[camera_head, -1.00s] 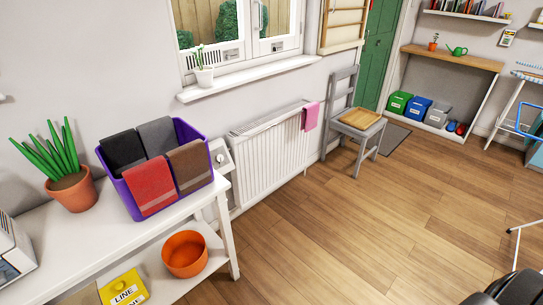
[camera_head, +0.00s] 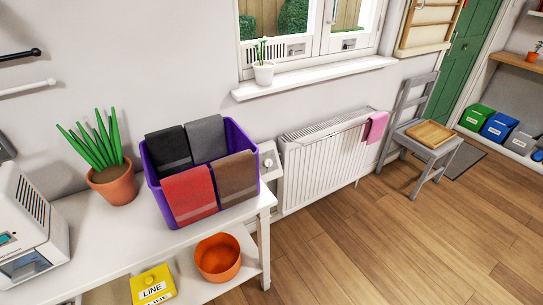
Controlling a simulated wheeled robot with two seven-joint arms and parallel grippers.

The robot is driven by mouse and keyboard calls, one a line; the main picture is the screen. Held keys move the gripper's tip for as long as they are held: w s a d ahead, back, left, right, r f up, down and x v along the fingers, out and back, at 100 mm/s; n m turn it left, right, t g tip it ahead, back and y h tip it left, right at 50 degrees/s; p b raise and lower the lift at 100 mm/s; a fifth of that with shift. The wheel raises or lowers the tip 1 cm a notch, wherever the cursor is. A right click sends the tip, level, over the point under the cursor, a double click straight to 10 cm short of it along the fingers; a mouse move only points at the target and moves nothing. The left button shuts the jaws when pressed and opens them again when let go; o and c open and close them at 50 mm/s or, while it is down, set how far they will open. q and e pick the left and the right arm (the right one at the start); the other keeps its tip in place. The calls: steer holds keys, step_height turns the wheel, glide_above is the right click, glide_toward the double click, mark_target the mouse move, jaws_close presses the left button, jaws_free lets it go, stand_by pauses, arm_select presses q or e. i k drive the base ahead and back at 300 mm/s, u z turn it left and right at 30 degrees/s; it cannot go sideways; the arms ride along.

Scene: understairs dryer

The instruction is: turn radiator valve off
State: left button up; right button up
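The white radiator (camera_head: 320,168) hangs on the wall under the window, right of the white table. At its left end a small pale panel with a round knob-like part (camera_head: 268,162) shows, partly hidden behind the purple bin and the table. It is too small to tell whether this is the valve or how it is set. A pink cloth (camera_head: 376,127) hangs over the radiator's right end. Neither of my grippers is in view.
A white table (camera_head: 120,238) holds a purple bin (camera_head: 160,192) of folded towels and a potted plant (camera_head: 113,184). An orange bowl (camera_head: 218,258) sits on its lower shelf. A grey chair (camera_head: 409,108) stands right of the radiator. The wooden floor (camera_head: 370,240) in front is clear.

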mark_target(267, 163)
steer(key=u, duration=0.05)
steer(key=k, duration=0.55)
steer(key=z, duration=1.1)
steer(key=i, duration=1.2)
steer(key=u, duration=0.2)
